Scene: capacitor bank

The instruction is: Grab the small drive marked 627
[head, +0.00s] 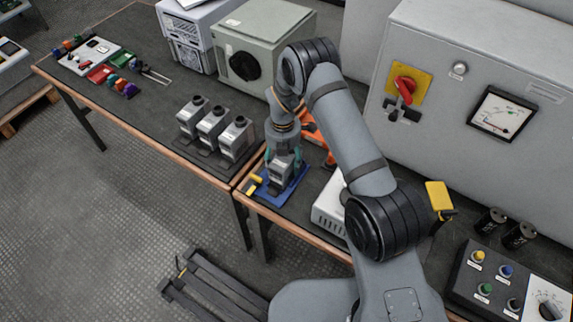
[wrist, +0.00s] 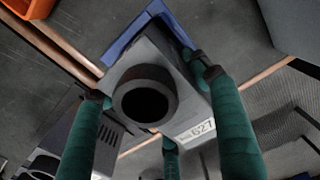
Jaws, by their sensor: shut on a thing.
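The small drive (wrist: 175,75) is a grey box with a round dark opening on top. Its pale label (wrist: 201,130) reads 627 in the wrist view. My gripper (head: 283,161) is shut on this drive, with its green-padded fingers around the sides. In the head view, the drive (head: 280,174) shows below my gripper, over a blue tray (head: 296,186). The fingers hide part of the drive. I cannot tell whether its base touches the tray.
Several similar drives (head: 212,125) stand in a row on the bench to the left. An orange object (head: 312,127) lies behind my gripper. A white vented box (head: 328,208) stands to the right. A yellow piece (head: 254,181) is at the tray's left edge.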

